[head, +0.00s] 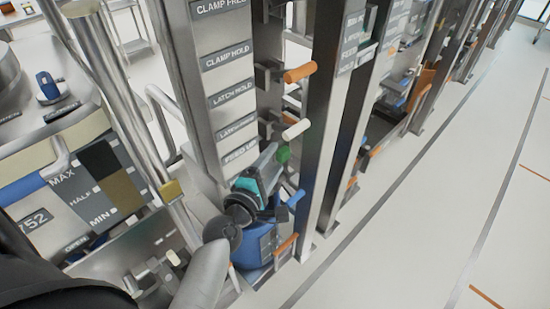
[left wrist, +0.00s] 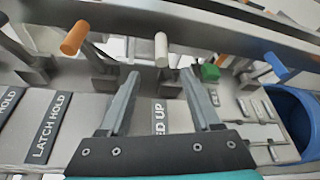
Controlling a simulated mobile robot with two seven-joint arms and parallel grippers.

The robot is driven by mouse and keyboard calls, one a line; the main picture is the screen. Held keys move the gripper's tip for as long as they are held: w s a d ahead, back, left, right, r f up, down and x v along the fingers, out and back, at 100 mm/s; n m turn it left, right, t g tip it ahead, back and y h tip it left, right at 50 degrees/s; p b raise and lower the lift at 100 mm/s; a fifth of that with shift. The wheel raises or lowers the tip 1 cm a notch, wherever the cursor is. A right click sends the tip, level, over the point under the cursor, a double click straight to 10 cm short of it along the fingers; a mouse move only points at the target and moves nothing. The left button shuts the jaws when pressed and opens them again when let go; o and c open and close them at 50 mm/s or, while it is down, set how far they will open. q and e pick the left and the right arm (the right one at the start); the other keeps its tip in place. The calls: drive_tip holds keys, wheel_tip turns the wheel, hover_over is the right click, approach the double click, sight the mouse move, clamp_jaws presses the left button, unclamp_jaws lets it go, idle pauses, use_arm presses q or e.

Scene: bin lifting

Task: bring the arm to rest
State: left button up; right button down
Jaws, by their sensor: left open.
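My left gripper (head: 280,177) is at the lower middle of the head view, in front of the labelled steel panel (head: 228,100). In the left wrist view its two grey fingers stand well apart, and the space between their tips (left wrist: 161,80) is empty. The fingers point toward a row of coloured handles. The white handle (head: 296,130) lies just beyond the gap, apart from the fingers. The green handle (head: 283,154) is close beside the gripper in the head view; I cannot tell whether they touch. My right gripper is not in view.
An orange handle (head: 300,72) sticks out above the white one, and a blue handle (head: 297,199) below. A blue rounded container (head: 267,243) stands low behind my wrist. A steel post (head: 330,120) rises close to the right. Open floor (head: 430,190) lies beyond.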

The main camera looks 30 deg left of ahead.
use_arm(q)
drive_tip(key=s+d+f+m+g+h, duration=0.1)
drive_tip(key=s+d+f+m+g, duration=0.2)
drive_tip(key=f, duration=0.6)
drive_tip(key=s+d+f+m+g+b, duration=0.15)
drive_tip(key=s+f+m, duration=0.3)
drive_tip(key=f, duration=0.55)
drive_tip(key=s+d+f+m+g+h, duration=0.1)
drive_tip(key=s+d+f+m+g, duration=0.2)
drive_tip(key=f, duration=0.6)
drive_tip(key=s+a+f+m+g, duration=0.1)
drive_tip(key=s+f+m, duration=0.3)
drive_tip(key=s, duration=0.6)
drive_tip(key=s+a+f+m+g+y, duration=0.1)
drive_tip(key=s+a+f+m+g, duration=0.1)
drive_tip(key=s+f+m+g, duration=0.2)
drive_tip(key=s+a+f+m+g, duration=0.2)
drive_tip(key=s+f+m, duration=0.3)
drive_tip(key=s, duration=1)
wheel_tip(320, 180, down, 4)
drive_tip(key=shift+s+r+m+g+b, duration=0.1)
drive_tip(key=shift+s+m+g+b, duration=0.3)
drive_tip(key=shift+g, duration=0.25)
drive_tip(key=shift+w, duration=0.15)
